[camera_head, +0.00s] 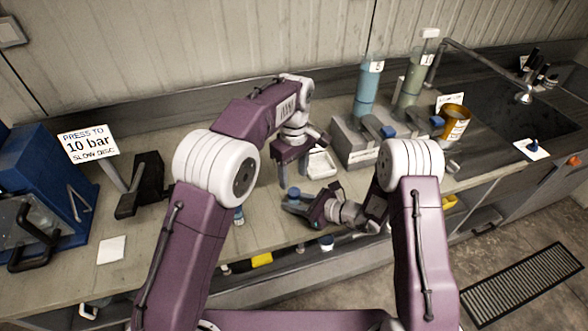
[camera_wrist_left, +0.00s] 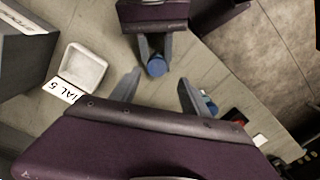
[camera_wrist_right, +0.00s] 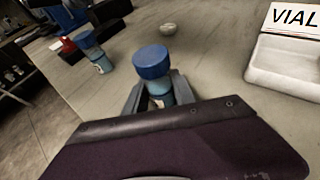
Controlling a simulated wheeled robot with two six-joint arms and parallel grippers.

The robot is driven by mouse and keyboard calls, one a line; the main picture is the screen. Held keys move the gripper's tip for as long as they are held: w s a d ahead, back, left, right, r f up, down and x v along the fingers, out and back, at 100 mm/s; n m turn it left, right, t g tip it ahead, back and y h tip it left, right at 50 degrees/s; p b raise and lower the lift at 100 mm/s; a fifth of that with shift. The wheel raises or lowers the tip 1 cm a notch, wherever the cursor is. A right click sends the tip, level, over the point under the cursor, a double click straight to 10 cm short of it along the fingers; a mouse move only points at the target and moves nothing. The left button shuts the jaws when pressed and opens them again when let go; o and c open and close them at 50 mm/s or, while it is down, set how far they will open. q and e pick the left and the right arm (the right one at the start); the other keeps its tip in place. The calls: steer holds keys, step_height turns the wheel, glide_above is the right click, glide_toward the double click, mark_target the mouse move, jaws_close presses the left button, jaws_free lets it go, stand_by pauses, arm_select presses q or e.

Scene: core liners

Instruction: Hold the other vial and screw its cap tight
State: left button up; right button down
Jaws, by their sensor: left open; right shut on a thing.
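My right gripper (camera_wrist_right: 157,98) is shut around the body of a small clear vial with a blue cap (camera_wrist_right: 151,62). The vial looks upright, cap on top; in the head view the blue cap (camera_head: 293,192) shows just above the fingers. My left gripper (camera_wrist_left: 160,95) is open and empty, pointing down. In the left wrist view the held vial's cap (camera_wrist_left: 157,67) lies beyond its fingers, not between them. A second blue-capped vial (camera_wrist_right: 95,52) stands apart on the bench, partly hidden behind a finger in the left wrist view.
A white tray (camera_wrist_right: 290,72) labelled VIAL lies beside the grippers. A red item (camera_wrist_right: 68,46) is near the second vial. The grey rack (camera_head: 372,150) with tall cylinders stands behind right, the blue press (camera_head: 35,185) at left. The bench's front edge is close.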

mark_target(294, 191)
arm_select(q)
steer(key=n, duration=0.3)
steer(key=shift+r, duration=0.25)
steer(key=shift+w+d+r+n, duration=0.1)
steer(key=shift+w+r+n, duration=0.1)
steer(key=shift+r+n, duration=0.25)
steer(key=shift+f, duration=0.1)
steer(key=shift+f, duration=4)
jaws_close()
